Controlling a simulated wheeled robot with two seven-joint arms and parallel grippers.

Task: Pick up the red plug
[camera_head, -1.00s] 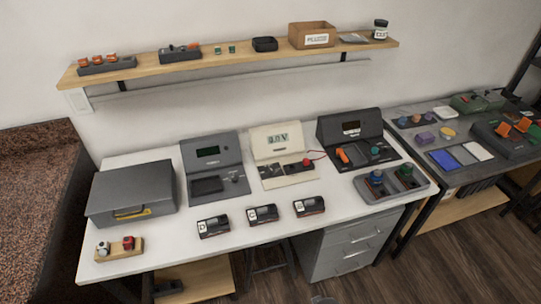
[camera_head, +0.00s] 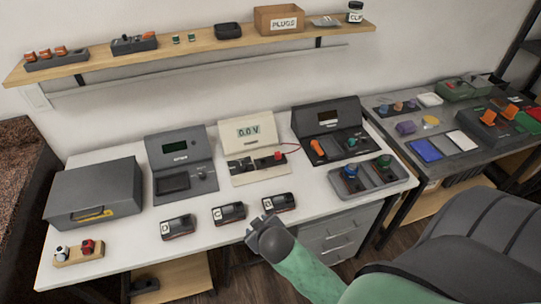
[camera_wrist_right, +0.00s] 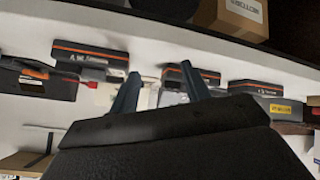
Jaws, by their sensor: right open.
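A small red piece (camera_head: 88,246) sits in a wooden holder (camera_head: 65,262) at the table's front left, beside a black-and-white piece (camera_head: 62,252). Another red plug-like piece (camera_head: 278,155) is on the cream meter (camera_head: 255,140), which reads 0.0 V. I cannot tell which is the red plug. My right gripper (camera_head: 262,222) is over the table's front edge, near the rightmost small black module (camera_head: 278,203). In the right wrist view its fingers (camera_wrist_right: 158,88) are apart with nothing held between them. A small red piece (camera_wrist_right: 92,84) shows left of them. My left gripper is not in view.
Several small black modules (camera_head: 178,227) line the table front. A grey case (camera_head: 93,190), grey instruments and a tray (camera_head: 372,182) stand behind. A shelf (camera_head: 120,55) above holds a PLUGS box (camera_head: 280,19). The white tabletop (camera_head: 130,240) is free between holder and modules.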

